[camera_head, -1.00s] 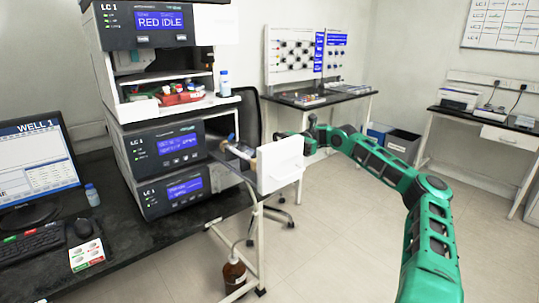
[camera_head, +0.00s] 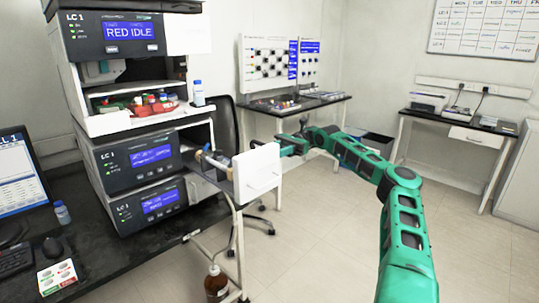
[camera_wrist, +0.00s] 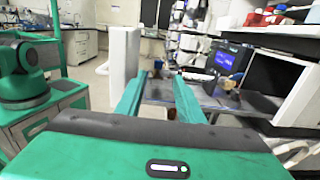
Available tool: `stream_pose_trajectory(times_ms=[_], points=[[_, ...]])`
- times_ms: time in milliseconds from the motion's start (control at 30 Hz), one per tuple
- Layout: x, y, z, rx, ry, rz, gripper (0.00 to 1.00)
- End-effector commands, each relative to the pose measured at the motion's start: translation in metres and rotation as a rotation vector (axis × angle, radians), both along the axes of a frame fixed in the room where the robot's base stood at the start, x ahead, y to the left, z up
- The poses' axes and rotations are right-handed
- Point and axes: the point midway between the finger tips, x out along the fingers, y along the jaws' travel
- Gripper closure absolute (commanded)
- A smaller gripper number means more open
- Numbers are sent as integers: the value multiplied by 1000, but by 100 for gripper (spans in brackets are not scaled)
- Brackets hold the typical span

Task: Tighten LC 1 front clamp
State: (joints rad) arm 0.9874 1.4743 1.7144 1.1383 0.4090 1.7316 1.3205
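The LC 1 stack stands at left, with its middle unit (camera_head: 135,160) showing a lit blue screen. A tray (camera_head: 222,183) juts out of its side and ends in a white upright panel (camera_head: 262,172). Small tan and blue parts (camera_head: 218,158) sit on the tray behind the panel. The front clamp is too small to make out for certain among them. My gripper (camera_head: 284,144) is beside the panel's upper right edge, apart from the tray parts. In the wrist view my gripper (camera_wrist: 157,78) has its two green fingers apart with nothing between them.
A small blue-capped bottle (camera_head: 198,93) stands on the upper ledge of the stack. A brown bottle (camera_head: 216,283) is on the floor under the tray. A black chair (camera_head: 226,125) is behind the tray. The floor at right is open.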

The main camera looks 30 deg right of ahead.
Motion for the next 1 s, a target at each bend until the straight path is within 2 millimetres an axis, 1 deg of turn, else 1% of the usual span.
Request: stream_pose_trajectory(times_ms=[100, 233, 767, 867, 967, 1000], points=[[4, -11, 0, -1, 0, -1, 66], [6, -17, 0, -1, 0, -1, 66], [6, -18, 0, -1, 0, 1, 66], [7, -13, 1, -22, -1, -4, 66], [10, 0, 6, -88, -2, -19, 66], [12, 8, 8, -128, -3, -30, 66]])
